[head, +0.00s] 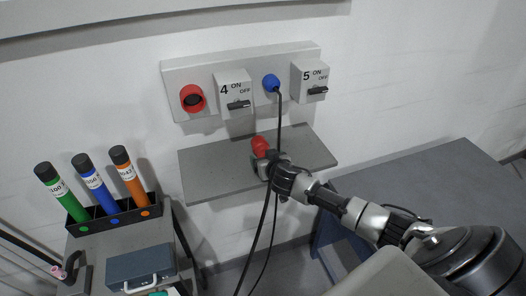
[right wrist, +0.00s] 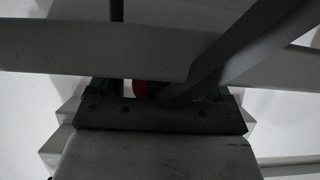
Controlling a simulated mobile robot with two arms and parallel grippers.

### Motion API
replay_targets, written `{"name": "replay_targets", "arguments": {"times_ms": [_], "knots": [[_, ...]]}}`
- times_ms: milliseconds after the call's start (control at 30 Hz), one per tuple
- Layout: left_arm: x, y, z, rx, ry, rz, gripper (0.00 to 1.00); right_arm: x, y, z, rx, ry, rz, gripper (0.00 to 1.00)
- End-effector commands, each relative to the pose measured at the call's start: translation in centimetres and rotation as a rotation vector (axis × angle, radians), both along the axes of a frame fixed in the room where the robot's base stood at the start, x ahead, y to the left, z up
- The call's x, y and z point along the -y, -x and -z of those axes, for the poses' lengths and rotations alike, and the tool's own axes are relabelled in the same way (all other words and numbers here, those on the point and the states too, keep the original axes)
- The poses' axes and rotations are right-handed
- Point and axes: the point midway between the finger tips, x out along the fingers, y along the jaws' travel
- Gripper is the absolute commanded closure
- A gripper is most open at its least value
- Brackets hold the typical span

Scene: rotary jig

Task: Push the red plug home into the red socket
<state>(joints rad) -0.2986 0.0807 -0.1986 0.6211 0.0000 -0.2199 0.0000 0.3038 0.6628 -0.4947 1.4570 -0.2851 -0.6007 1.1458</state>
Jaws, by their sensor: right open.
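The red plug (head: 259,145) is over the grey shelf below the wall panel, its red end pointing up and slightly left. My right gripper (head: 264,161) is open at the plug's lower part, its fingers hiding much of that part. I cannot tell whether the fingers touch it. In the right wrist view a small red patch of the plug (right wrist: 140,88) shows behind dark bars. The red socket (head: 192,98) is at the panel's left end, a red ring with a dark, empty opening. My left gripper is not in view.
A blue plug (head: 271,82) with a black cable sits in the panel between switch box 4 (head: 234,93) and switch box 5 (head: 311,81). Black cables hang past the grey shelf (head: 211,177). A rack (head: 74,211) of coloured tubes stands at left. The shelf's left part is clear.

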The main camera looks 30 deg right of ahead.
Motion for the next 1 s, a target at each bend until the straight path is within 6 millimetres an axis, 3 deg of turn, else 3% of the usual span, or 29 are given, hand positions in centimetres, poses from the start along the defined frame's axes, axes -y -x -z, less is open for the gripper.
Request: {"name": "replay_targets", "arguments": {"times_ms": [67, 433, 767, 1000], "knots": [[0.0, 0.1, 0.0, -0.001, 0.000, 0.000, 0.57, 0.0, 0.0, 0.0, 0.000, 0.000, 0.000, 0.22], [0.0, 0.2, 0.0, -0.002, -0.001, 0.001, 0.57, 0.0, 0.0, 0.0, 0.000, -0.001, 0.000, 0.79], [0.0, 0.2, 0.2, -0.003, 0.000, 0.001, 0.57, 0.0, 0.0, -0.4, 0.003, -0.001, 0.000, 0.80], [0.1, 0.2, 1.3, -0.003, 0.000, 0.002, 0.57, 0.0, -0.1, -2.9, 0.008, 0.001, -0.001, 0.80]]}}
